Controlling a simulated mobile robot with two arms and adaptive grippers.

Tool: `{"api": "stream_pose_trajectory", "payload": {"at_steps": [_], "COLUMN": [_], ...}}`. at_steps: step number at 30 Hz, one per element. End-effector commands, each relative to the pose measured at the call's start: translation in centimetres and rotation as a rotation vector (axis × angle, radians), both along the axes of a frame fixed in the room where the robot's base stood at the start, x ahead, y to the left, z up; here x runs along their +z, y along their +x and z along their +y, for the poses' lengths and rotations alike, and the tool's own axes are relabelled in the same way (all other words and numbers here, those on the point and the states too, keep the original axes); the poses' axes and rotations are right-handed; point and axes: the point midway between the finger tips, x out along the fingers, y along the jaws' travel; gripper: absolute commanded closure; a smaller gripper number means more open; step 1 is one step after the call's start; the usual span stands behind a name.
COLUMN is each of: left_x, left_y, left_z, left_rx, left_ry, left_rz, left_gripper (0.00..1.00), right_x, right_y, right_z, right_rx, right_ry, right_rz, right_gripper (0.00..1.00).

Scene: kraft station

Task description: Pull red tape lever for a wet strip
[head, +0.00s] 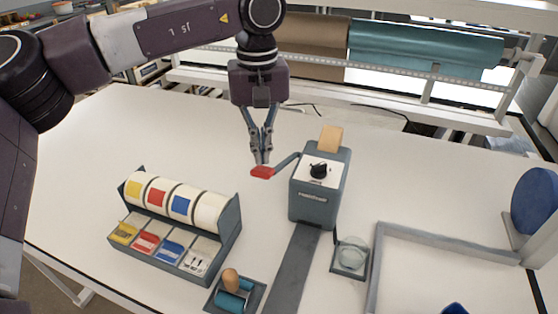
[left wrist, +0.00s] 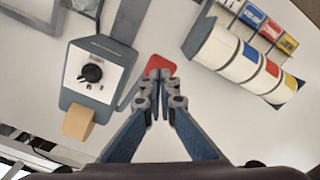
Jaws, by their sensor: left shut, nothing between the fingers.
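The tape dispenser (head: 314,200) is a grey-blue box with a white top plate, a black knob and a tan block at its back. It also shows in the left wrist view (left wrist: 92,100). Its red lever handle (head: 262,172) sticks out to the left on a grey arm. My left gripper (head: 262,160) is shut and empty, pointing down just above and behind the red handle. In the left wrist view the fingertips overlap the lower part of the red handle (left wrist: 158,64); I cannot tell whether they touch it. My right gripper is not in view.
A label-roll rack (head: 228,228) with several coloured rolls stands left of the lever. A roller tray (head: 258,296), a dark strip (head: 292,268) and a glass jar (head: 351,254) lie in front. A grey frame (head: 440,236) is at the right. The table behind the gripper is clear.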

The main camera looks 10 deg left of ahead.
Motion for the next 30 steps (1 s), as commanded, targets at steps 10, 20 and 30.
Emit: {"api": "stream_pose_trajectory", "payload": {"at_steps": [10,20,30], "left_x": [-1.4,-3.4,-4.6], "left_y": [0.0,0.0,0.0], "left_z": [0.0,0.0,0.0], "left_rx": [-0.001,0.0,0.0], "left_ry": [0.0,0.0,0.0], "left_rz": [0.001,0.001,0.0], "left_gripper": [1.0,1.0,1.0], "right_x": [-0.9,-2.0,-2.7], "right_y": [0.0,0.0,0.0], "right_z": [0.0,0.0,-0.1], "right_rx": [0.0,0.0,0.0], "right_ry": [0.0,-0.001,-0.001], "right_rz": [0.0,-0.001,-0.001], "right_gripper": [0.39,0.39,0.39]}}
